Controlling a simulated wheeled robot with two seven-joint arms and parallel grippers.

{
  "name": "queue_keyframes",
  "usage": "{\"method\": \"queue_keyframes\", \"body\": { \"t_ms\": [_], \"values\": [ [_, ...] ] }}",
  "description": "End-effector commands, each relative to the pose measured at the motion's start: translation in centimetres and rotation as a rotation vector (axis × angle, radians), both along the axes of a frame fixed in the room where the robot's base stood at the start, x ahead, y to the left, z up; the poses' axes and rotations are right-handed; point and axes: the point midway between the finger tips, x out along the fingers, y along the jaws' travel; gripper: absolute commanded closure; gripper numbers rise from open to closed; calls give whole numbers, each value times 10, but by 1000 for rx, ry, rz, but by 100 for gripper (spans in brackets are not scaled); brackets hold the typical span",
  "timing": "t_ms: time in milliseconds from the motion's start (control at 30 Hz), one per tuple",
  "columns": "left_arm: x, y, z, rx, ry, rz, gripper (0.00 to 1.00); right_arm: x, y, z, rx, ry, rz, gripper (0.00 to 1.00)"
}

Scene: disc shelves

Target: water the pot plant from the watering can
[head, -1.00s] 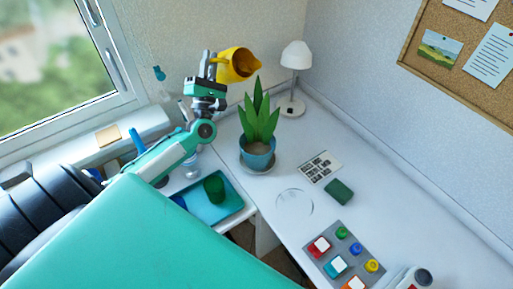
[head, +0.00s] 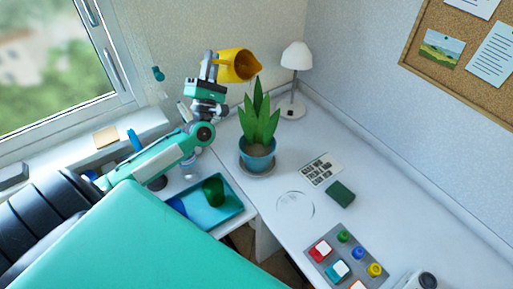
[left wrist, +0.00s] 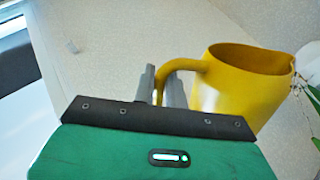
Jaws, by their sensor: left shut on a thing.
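The yellow watering can (head: 232,66) is held up behind and a little left of the pot plant (head: 258,130), tilted with its mouth toward the right. My left gripper (head: 208,66) is shut on its handle. In the left wrist view the fingers (left wrist: 160,84) close around the handle of the can (left wrist: 235,90), and green leaves (left wrist: 312,105) show at the right edge beside its lip. The plant stands upright in a blue pot (head: 257,160) on a saucer, with brown soil visible. I cannot clearly tell whether water is leaving the can. My right gripper is not in view.
A white lamp (head: 295,58) stands right of the can, behind the plant. A blue tray (head: 232,210) with a green cup (head: 213,190) lies in front left. A card (head: 320,169), a dark green block (head: 341,192) and a grey button panel (head: 328,270) lie on the desk.

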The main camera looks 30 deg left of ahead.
Motion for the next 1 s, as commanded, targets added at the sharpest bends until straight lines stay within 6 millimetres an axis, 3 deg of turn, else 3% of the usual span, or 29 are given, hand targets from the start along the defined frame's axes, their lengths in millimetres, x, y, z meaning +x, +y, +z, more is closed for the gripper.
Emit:
{"method": "queue_keyframes", "body": {
  "t_ms": [1000],
  "values": [
    [-2, -8, 3, 28, -15, 3, 100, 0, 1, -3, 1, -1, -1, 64]
  ]
}}
